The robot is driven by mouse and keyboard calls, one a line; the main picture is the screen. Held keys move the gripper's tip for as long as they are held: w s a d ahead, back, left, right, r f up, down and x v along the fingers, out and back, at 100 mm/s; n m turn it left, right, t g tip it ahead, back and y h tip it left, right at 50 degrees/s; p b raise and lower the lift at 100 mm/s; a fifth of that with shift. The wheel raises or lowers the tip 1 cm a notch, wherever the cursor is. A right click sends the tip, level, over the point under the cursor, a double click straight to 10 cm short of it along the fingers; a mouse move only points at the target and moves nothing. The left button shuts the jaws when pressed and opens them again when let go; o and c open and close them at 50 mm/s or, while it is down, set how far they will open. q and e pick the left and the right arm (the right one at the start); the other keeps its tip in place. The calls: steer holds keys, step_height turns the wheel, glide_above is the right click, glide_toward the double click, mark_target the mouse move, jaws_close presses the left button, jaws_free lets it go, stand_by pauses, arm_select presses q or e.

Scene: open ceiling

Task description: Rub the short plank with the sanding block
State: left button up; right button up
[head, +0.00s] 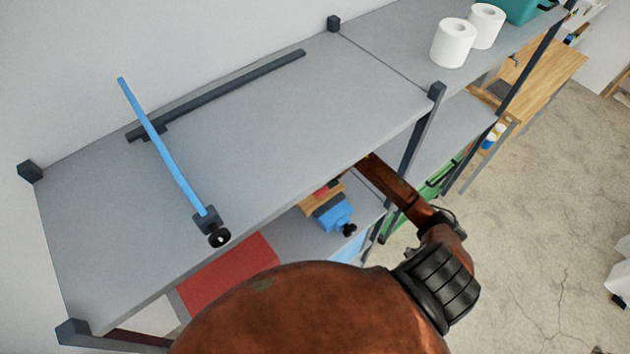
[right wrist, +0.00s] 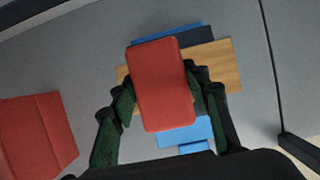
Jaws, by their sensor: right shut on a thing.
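The sanding block (right wrist: 160,88) is a red block with rounded edges in the middle of the right wrist view. My right gripper (right wrist: 160,92) is shut on it, with one finger on each side. The short plank (right wrist: 222,62) is light wood and lies crosswise beneath the block, which hides its middle. I cannot tell whether block and plank touch. In the head view a wooden edge of the plank (head: 308,207) shows on the lower shelf. The right gripper is hidden there under the upper shelf. My left gripper is not in view.
A blue and dark tool (head: 335,213) sits at the plank on the lower shelf. A red box (head: 228,275) stands to the left. The grey upper shelf (head: 270,120) overhangs the work, with a blue bar clamp (head: 165,150) on it. A dark post (head: 418,130) stands close to my right arm.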

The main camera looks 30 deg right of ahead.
step_height(320, 180, down, 5)
steer(key=b, duration=0.2)
steer(key=shift+b, duration=0.4)
steer(key=shift+w+d+f, duration=0.1)
steer(key=shift+d+f, duration=0.05)
steer(key=shift+d, duration=0.6)
steer(key=shift+d+f, duration=0.15)
steer(key=shift+d, duration=0.55)
steer(key=shift+c, duration=0.5)
steer(key=shift+w+d+b, duration=0.2)
steer(key=shift+d+b, duration=0.6)
steer(key=shift+d, duration=1.55)
steer(key=shift+r, duration=0.1)
steer(key=shift+s+a+p, duration=0.15)
steer(key=shift+a+p, duration=0.35)
steer(key=shift+a, duration=1.3)
steer(key=shift+s+a+p, duration=0.15)
steer(key=shift+a+p, duration=0.3)
steer(key=shift+a, duration=1.35)
steer(key=shift+a+r, duration=0.1)
steer(key=shift+a, duration=0.15)
steer(key=shift+r+p, duration=0.5)
steer(key=shift+r, duration=0.35)
steer(key=shift+r+p, duration=1.85)
steer(key=shift+r, duration=1.2)
